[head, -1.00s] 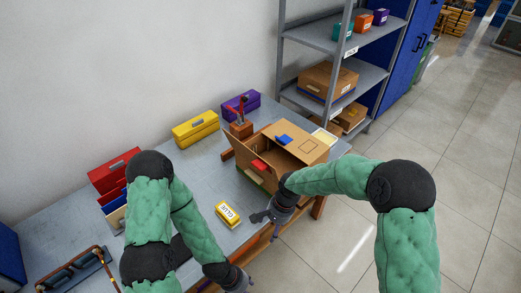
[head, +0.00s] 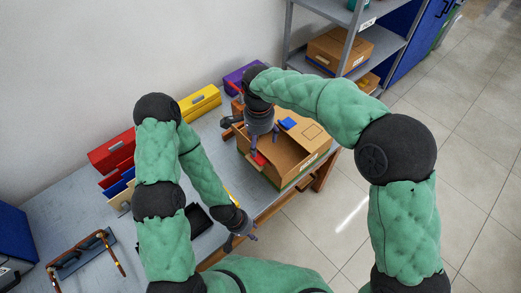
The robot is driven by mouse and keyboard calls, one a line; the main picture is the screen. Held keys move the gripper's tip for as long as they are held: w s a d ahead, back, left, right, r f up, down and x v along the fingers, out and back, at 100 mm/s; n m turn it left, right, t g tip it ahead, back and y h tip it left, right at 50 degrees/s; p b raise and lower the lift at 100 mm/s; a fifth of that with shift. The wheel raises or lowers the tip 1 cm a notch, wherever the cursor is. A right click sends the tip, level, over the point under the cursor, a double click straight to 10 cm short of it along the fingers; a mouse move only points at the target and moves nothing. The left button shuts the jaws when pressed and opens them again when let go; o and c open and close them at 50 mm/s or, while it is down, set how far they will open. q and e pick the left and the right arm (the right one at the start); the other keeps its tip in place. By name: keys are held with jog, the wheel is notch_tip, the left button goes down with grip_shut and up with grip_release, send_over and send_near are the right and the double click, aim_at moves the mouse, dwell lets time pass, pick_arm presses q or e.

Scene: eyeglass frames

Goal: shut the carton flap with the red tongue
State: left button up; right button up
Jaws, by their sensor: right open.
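The cardboard carton (head: 305,150) stands on the workbench, with a blue tab (head: 288,123) on its top. Its flap with the red tongue (head: 259,159) is at the left front side, raised away from the body. My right gripper (head: 264,143) points down just above the flap and the red tongue. It is open, with its fingers apart and nothing between them; it hides part of the flap. Whether it touches the flap I cannot tell. My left gripper (head: 241,241) hangs empty by the bench's front edge, below the carton, its fingers apart.
Yellow (head: 197,103), red (head: 112,149) and purple (head: 243,76) boxes line the wall side. Eyeglass frames (head: 103,240) lie on a stand at the lower left. A shelf rack (head: 345,60) stands behind the carton. My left arm covers the middle of the bench.

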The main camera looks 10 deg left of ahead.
aim_at(260, 157)
jog(key=f, duration=0.9)
jog(key=shift+w+f, duration=0.2)
jog(key=shift+d, duration=0.1)
grip_shut()
